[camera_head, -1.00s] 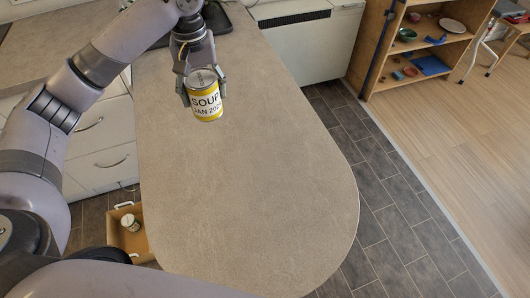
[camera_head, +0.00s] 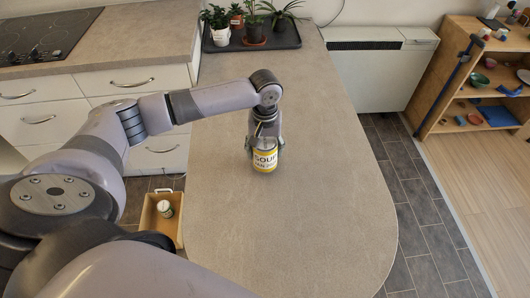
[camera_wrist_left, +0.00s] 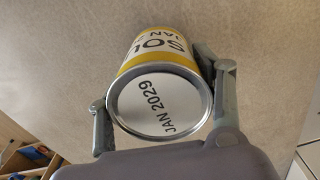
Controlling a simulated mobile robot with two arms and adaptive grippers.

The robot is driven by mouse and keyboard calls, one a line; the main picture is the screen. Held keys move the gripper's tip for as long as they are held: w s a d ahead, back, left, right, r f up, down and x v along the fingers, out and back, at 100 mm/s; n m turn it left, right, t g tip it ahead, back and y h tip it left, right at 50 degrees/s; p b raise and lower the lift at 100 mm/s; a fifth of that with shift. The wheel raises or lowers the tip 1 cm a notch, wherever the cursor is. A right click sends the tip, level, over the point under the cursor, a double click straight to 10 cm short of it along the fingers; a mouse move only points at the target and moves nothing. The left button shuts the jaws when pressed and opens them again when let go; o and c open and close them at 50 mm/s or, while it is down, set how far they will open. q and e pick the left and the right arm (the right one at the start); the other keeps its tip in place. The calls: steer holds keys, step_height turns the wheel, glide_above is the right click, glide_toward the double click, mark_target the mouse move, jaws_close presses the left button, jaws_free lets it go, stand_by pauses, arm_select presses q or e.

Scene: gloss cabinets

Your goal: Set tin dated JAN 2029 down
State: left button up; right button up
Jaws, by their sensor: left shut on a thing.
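The tin dated JAN 2029 (camera_head: 264,160) is a yellow and white can with SOUP on its label. In the left wrist view its lid reads JAN 2029 (camera_wrist_left: 160,104). My left gripper (camera_head: 265,146) is shut on the tin, with one finger on each side, as the left wrist view also shows (camera_wrist_left: 160,112). The tin looks upright at the grey-beige countertop (camera_head: 290,230); I cannot tell whether its base touches the surface. My right gripper is not in view.
A tray of potted plants (camera_head: 252,38) stands at the far end of the counter. A wooden box (camera_head: 150,222) with another tin (camera_head: 165,209) in it sits lower left, beside the counter. An open shelf (camera_head: 470,90) stands at right. The counter around the held tin is clear.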

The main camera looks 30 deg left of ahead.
arm_select(q)
steer(key=shift+f, duration=1.05)
steer(key=o, duration=1.6)
steer(key=shift+f, duration=0.1)
